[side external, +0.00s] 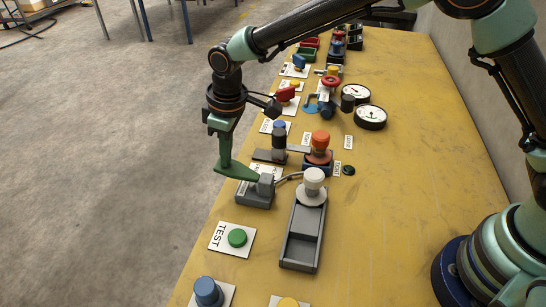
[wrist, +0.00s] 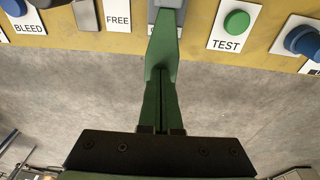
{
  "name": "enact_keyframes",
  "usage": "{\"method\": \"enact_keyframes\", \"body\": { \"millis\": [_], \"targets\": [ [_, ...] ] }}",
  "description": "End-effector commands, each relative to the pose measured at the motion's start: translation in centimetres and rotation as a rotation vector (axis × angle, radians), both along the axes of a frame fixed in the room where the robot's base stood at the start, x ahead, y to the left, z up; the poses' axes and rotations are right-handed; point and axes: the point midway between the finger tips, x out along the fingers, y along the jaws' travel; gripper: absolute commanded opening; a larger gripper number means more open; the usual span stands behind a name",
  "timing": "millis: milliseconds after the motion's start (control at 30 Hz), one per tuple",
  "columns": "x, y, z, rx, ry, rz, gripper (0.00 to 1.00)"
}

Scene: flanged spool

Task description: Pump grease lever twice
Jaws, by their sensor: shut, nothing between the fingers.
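My gripper (side external: 254,177) has green fingers pressed together and empty. Its tips are at or very near a small grey block with a thin curved rod, on a grey base (side external: 254,199) at the table's left edge; I take this to be the grease lever. I cannot tell whether they touch. In the wrist view the shut fingers (wrist: 165,14) reach over the table edge and hide most of the grey part and its label. The rod runs right toward a white knob (side external: 314,178) on a grey flange at the end of a grey tray (side external: 301,240).
A green TEST button (side external: 237,237) and a blue knob (side external: 207,291) stand nearer the camera. An orange-topped part (side external: 320,145) and a dark post with a blue cap (side external: 279,137) stand just behind. Gauges (side external: 370,117) lie farther back.

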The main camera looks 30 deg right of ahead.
Motion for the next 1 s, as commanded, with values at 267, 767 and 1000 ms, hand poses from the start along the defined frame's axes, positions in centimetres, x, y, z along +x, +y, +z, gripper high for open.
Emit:
{"method": "enact_keyframes", "body": {
  "millis": [267,767,1000],
  "targets": [
    [-0.1,-0.1,-1.7,-0.004,0.006,0.0,0.0],
    [-0.1,-0.1,-2.3,-0.004,0.006,0.0,0.0],
    [0.0,0.0,0.4,-0.001,0.003,0.0,0.0]
  ]
}}
